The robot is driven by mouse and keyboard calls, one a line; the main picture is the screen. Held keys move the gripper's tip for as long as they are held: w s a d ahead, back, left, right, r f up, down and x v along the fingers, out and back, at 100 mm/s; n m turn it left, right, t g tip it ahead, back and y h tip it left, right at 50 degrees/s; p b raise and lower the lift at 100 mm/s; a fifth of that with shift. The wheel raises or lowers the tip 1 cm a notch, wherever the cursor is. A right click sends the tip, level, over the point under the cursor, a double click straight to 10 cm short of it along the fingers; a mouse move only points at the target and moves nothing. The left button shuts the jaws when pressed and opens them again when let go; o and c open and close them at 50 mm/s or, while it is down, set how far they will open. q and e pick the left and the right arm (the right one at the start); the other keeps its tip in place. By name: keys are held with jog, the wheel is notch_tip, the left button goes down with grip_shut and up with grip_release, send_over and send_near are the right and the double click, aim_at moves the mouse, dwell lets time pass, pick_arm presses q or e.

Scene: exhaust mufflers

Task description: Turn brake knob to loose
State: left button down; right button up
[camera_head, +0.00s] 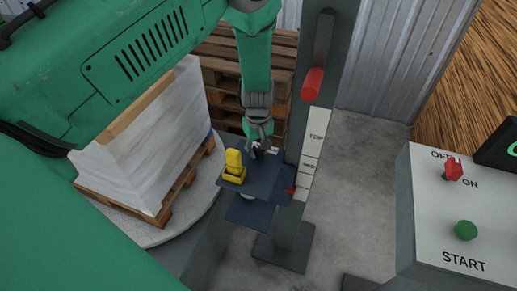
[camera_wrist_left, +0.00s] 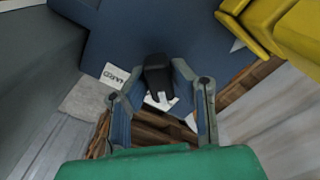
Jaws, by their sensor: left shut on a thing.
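A black knob (camera_wrist_left: 157,74) stands on a blue plate (camera_wrist_left: 122,40) in the wrist view, with a white pointed marking beside it. My left gripper (camera_wrist_left: 161,95) has its two fingers on either side of the knob and is shut on it. In the head view the left gripper (camera_head: 259,140) reaches down to the blue plate (camera_head: 268,176) on the post and mostly hides the knob. A white label (camera_wrist_left: 115,76) lies on the plate; its text is too small to read surely. My right gripper is not in view.
A yellow part (camera_head: 233,168) stands on the plate beside the gripper. A grey post (camera_head: 286,220) with a red-gripped lever (camera_head: 313,83) is close on the right. A wrapped pallet load (camera_head: 150,150) stands left. A control box (camera_head: 440,215) stands at right.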

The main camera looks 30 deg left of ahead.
pick_arm(q)
jog(key=shift+w, duration=0.15)
jog(key=c, duration=1.4)
grip_release()
notch_tip(320, 180, up, 12)
jog(key=shift+f, duration=0.1)
